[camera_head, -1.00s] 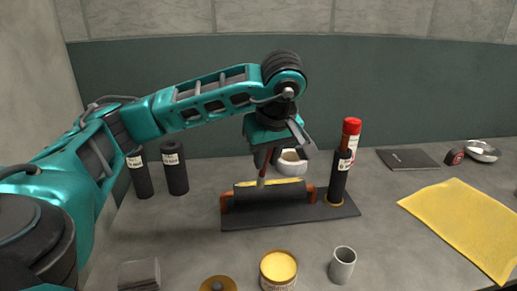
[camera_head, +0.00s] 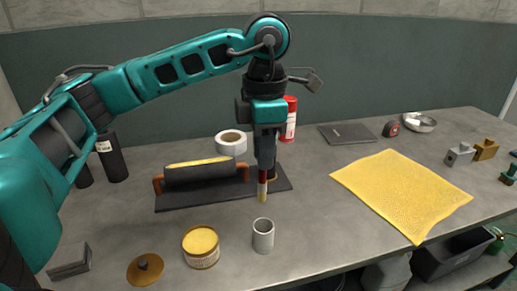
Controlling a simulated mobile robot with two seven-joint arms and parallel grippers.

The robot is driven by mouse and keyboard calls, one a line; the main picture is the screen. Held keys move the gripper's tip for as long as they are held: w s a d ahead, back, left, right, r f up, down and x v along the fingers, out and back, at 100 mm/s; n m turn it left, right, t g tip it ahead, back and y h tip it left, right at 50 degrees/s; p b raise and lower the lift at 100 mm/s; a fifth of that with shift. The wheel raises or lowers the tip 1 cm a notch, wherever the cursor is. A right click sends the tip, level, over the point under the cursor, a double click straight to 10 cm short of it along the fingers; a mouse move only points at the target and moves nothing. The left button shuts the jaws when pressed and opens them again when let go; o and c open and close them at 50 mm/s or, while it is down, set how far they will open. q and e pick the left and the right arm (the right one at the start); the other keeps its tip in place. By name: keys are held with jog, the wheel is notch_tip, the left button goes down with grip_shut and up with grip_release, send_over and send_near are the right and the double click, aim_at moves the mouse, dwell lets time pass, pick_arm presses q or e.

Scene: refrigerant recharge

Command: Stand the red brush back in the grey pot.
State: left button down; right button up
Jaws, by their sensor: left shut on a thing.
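My left gripper (camera_head: 264,167) points down over the middle of the table and is shut on the red brush (camera_head: 263,184). The brush hangs about upright, with a red band and a pale yellowish lower end showing below the fingers; its upper part is hidden by the gripper. The grey pot (camera_head: 263,237) is a small open cylinder standing on the table near its front edge. In the picture the brush's lower end is a little above and behind the pot's rim, apart from it. My right gripper is not in view.
A dark tray (camera_head: 215,200) with a roller-like block lies behind the pot. An open yellow tin (camera_head: 201,247) and a brass lid (camera_head: 145,269) are to the left. A yellow cloth (camera_head: 402,192) lies right. A red-capped bottle (camera_head: 290,120) stands behind my gripper.

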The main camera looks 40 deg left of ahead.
aim_at(265, 190)
pick_arm(q)
jog(key=shift+d+n, duration=0.2)
jog(key=shift+n, duration=0.1)
jog(key=shift+f+b, duration=2.1)
jog(key=shift+f, duration=0.75)
notch_tip(265, 190, down, 3)
jog(key=shift+r+b, duration=0.15)
jog(key=shift+b, duration=1)
jog(key=shift+f+b, duration=0.55)
jog(key=shift+f, duration=0.15)
jog(key=shift+f+b, duration=0.7)
jog(key=shift+f, duration=0.35)
jog(key=c, duration=0.9)
grip_release()
